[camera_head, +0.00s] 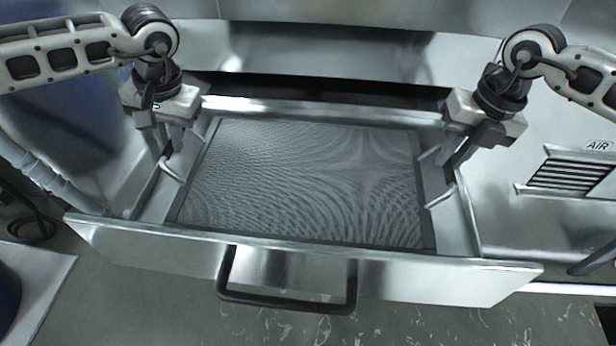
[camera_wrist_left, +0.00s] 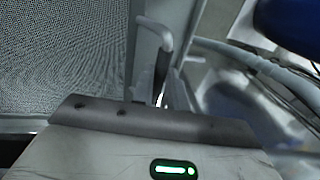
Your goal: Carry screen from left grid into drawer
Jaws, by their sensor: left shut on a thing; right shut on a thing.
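The screen (camera_head: 300,185) is a grey mesh panel in a frame. It lies level within the walls of the pulled-out metal drawer (camera_head: 170,243); I cannot tell whether it rests on the drawer floor. My left gripper (camera_head: 167,152) is shut on the screen at its left side, by a light bent handle (camera_head: 172,173). My right gripper (camera_head: 452,162) is shut on the screen at its right side, by a similar handle (camera_head: 440,197). The left wrist view shows the mesh of the screen (camera_wrist_left: 65,55) and the handle (camera_wrist_left: 155,32); the fingertips are mostly hidden there.
The drawer front has a dark handle (camera_head: 287,302) facing me. A metal cabinet wall (camera_head: 300,55) stands behind the drawer. A vent marked AIR (camera_head: 568,173) is at the right. Hoses (camera_head: 50,180) run along the left. The floor in front is clear.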

